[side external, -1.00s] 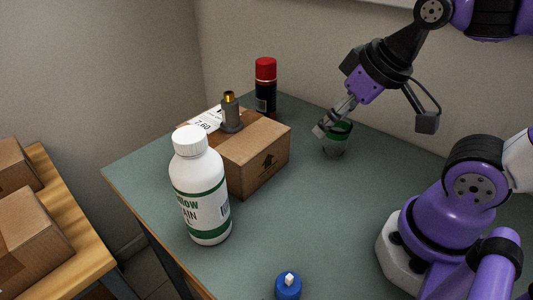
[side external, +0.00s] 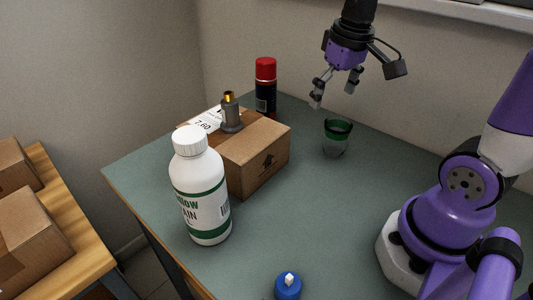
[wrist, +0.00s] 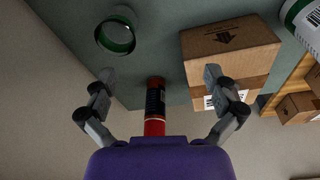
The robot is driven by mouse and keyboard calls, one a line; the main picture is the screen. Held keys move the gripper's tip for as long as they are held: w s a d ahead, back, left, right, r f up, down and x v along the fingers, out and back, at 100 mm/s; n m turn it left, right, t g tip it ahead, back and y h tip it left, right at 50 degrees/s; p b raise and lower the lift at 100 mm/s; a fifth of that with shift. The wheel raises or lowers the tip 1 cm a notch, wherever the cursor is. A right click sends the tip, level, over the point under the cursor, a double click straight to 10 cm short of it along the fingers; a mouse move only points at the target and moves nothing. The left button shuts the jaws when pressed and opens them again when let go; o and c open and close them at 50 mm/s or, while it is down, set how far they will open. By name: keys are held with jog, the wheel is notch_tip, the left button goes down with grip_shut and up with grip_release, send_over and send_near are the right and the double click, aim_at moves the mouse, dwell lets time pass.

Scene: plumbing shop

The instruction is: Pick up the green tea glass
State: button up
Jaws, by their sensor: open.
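The green tea glass (side external: 336,139) stands upright on the table, a clear glass with a dark green band at its rim. It also shows in the wrist view (wrist: 116,36), at the upper left, beyond my left finger. My gripper (side external: 333,96) is open and empty. It hangs above the table, higher than the glass and toward the back wall, not touching it. In the wrist view both fingers of the gripper (wrist: 158,76) are spread wide with nothing between their tips.
A cardboard box (side external: 252,154) carries a metal fitting (side external: 230,115). A red-capped can (side external: 266,88) stands behind it, a white bottle (side external: 201,190) in front. A blue item (side external: 288,285) sits at the front edge. The table (side external: 285,220) is clear around the glass.

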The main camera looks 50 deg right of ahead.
aim_at(336, 136)
jog(key=w+d+f+m+g+y, duration=0.1)
jog(key=w+d+f+m+g, duration=0.2)
jog(key=d, duration=0.5)
jog(key=shift+n, duration=0.5)
jog(key=f, duration=0.4)
jog(key=s+f, duration=0.1)
jog(key=f, duration=0.6)
jog(key=shift+s+a+f, duration=0.1)
jog(key=shift+s+f, duration=0.25)
jog(key=c, duration=1.1)
